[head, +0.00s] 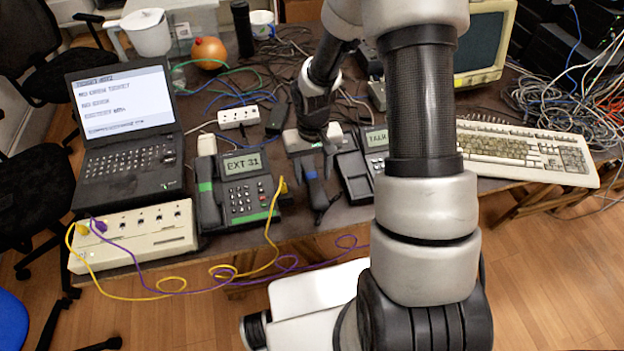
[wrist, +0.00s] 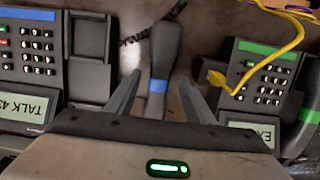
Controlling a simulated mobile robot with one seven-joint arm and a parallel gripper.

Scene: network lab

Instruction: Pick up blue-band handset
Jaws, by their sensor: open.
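The blue-band handset (wrist: 164,48) is dark grey with a blue band near its middle. It lies on the dark table between two desk phones, and in the head view it shows below my gripper (head: 313,167). In the wrist view my gripper (wrist: 159,80) is open, with one finger on each side of the handset near the blue band. I see a gap beside each finger. The lower end of the handset is hidden by the gripper body in the wrist view. A coiled cord (wrist: 134,38) runs off its upper left.
The TALK phone (head: 376,139), with an empty cradle (wrist: 91,45), stands to the handset's right in the head view. The EXT 31 phone (head: 247,190), its green-band handset (head: 207,200) in place, stands to the left. A yellow cable (head: 272,235) crosses the front edge.

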